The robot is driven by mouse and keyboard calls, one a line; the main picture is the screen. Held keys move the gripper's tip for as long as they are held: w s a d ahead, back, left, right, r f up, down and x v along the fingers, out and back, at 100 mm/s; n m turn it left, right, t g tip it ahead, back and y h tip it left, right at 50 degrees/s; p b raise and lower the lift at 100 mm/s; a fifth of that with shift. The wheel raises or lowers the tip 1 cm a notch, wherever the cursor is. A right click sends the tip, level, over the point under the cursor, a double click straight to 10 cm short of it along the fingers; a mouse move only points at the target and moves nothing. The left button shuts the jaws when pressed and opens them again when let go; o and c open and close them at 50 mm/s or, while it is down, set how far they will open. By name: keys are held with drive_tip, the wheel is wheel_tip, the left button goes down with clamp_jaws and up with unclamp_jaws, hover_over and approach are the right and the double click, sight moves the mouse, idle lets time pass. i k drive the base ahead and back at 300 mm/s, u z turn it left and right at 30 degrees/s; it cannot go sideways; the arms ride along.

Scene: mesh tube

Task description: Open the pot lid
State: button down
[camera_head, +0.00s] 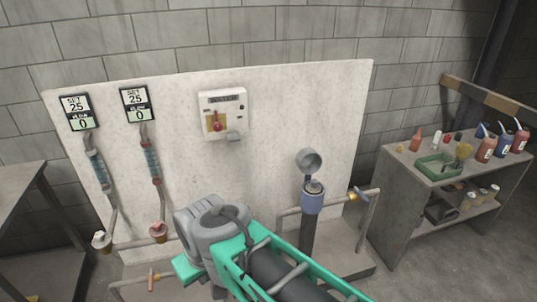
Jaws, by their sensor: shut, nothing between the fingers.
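A blue-grey cylindrical pot (313,204) stands on a dark upright pipe, right of centre, in front of the pale panel. A round grey lid (308,160) stands tilted up above the pot's back edge, with its round face towards me. The pot's top shows below it; its inside is too small to make out. No gripper fingers can be made out. A large grey and green assembly fills the bottom centre, left of the pot and apart from it in the picture; I cannot tell whether a gripper is hidden behind it.
The pale panel (270,130) carries a switch box (223,113) and two flow displays with tubes at left. A yellow-handled valve (358,194) sits on piping right of the pot. A workbench (480,190) with bottles and a green tray (437,166) stands at right.

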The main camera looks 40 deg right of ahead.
sight(308, 160)
drive_tip(key=z, duration=0.25)
drive_tip(key=i, duration=0.9)
drive_tip(key=z, duration=0.55)
